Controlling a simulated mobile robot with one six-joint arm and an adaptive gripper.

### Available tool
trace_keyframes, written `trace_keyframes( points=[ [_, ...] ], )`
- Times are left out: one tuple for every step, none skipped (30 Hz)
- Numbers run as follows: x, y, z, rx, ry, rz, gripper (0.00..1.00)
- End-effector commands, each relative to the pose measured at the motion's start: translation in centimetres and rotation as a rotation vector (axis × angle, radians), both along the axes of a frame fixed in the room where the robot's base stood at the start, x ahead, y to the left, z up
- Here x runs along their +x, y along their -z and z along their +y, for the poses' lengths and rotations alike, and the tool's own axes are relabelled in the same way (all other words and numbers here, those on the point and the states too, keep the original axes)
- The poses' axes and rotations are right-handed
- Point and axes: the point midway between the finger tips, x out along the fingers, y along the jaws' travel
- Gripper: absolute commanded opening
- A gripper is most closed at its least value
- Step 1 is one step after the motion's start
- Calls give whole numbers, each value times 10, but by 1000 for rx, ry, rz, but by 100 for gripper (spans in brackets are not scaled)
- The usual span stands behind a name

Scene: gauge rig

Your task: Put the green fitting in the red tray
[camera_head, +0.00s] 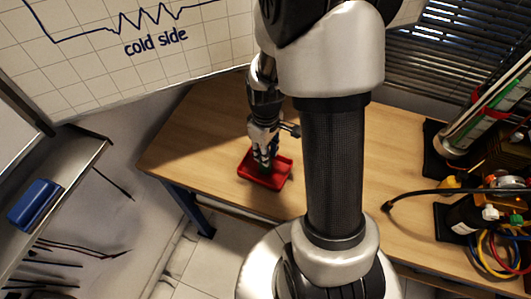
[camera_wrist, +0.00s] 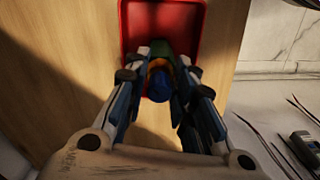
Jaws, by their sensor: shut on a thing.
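The red tray (camera_head: 272,184) stands on the wooden table near its front edge; it also shows at the top of the wrist view (camera_wrist: 166,14). My gripper (camera_head: 264,162) points down over the tray. In the wrist view my gripper (camera_wrist: 160,72) is shut on the green fitting (camera_wrist: 161,47), which has an orange band and a blue end facing the camera. The fitting lies between the fingertips, over the tray's near part in that view. I cannot tell whether it touches the tray floor. The fingers hide it in the head view.
The table (camera_head: 205,130) is clear left of the tray. At the right stand a gauge rig with coloured hoses (camera_head: 492,250) and a black cable (camera_head: 430,193). A whiteboard (camera_head: 110,60) rises behind at left. A blue eraser (camera_head: 35,204) lies on a ledge at far left.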

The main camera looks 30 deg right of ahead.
Motion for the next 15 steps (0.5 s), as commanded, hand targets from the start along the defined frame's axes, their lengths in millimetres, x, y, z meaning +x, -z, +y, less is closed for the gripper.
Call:
trace_keyframes(
  points=[
    [1,2,0,-1,0,-3,0],
    [1,1,0,-1,0,-4,0],
    [1,0,0,-1,0,-4,0],
    [1,0,0,-1,0,-4,0],
    [1,0,0,-1,0,-4,0],
    [1,0,0,-1,0,-4,0],
    [1,0,0,-1,0,-4,0],
    [1,1,0,-1,0,-4,0],
    [1,2,0,-1,0,-3,0],
    [1,4,0,-1,0,-3,0],
    [1,4,0,-1,0,-3,24],
    [1,3,0,-1,0,-3,27],
    [1,3,0,-1,0,-3,29],
    [1,3,0,-1,0,-3,31],
    [1,3,0,-1,0,-3,34]
  ],
)
